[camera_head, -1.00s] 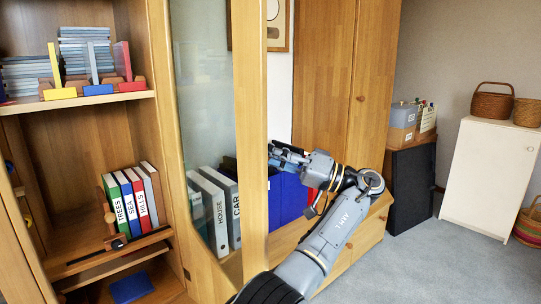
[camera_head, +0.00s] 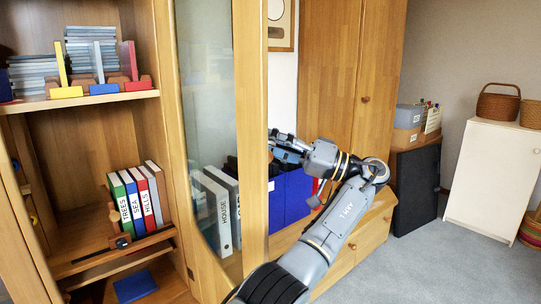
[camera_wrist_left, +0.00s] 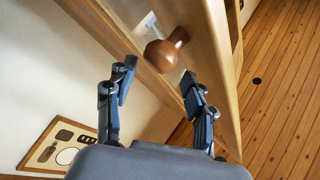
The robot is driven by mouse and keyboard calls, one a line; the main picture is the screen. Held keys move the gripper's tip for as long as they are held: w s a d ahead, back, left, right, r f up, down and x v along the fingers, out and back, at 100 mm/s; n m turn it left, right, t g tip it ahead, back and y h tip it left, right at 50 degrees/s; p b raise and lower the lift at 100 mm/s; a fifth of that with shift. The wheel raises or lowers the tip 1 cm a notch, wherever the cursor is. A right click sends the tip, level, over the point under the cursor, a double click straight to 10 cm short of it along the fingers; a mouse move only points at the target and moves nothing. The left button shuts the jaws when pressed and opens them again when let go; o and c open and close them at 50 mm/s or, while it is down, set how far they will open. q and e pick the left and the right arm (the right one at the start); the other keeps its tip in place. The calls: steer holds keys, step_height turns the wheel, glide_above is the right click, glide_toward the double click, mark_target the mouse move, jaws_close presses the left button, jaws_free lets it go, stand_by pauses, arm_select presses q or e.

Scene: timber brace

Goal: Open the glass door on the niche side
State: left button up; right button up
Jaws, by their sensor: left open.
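The glass door (camera_head: 250,120) is a tall wooden frame around a glass pane (camera_head: 205,90), left of centre in the head view. Whether it stands ajar is hard to tell. White binders, one marked HOUSE (camera_head: 224,215), show behind the pane. In the left wrist view a round brown wooden knob (camera_wrist_left: 167,50) sticks out from the door's wood (camera_wrist_left: 213,50). My left gripper (camera_wrist_left: 158,78) is open, with the knob just ahead of its fingertips and no finger seen closed on it. In the head view this gripper (camera_head: 276,145) is beside the door's right edge. My right gripper is out of view.
Open shelves (camera_head: 85,140) with books stand at left. Blue binders (camera_head: 290,195) sit behind my gripper, above a low wooden drawer unit (camera_head: 365,250). A tall wooden wardrobe (camera_head: 378,85) is behind. A white cabinet (camera_head: 490,175) with baskets stands at right; the grey carpet (camera_head: 400,275) is clear.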

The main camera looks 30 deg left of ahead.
arm_select(q)
step_height(320, 180, up, 7)
stand_by(0.3)
steer(key=shift+r, duration=0.1)
steer(key=shift+c, duration=0.4)
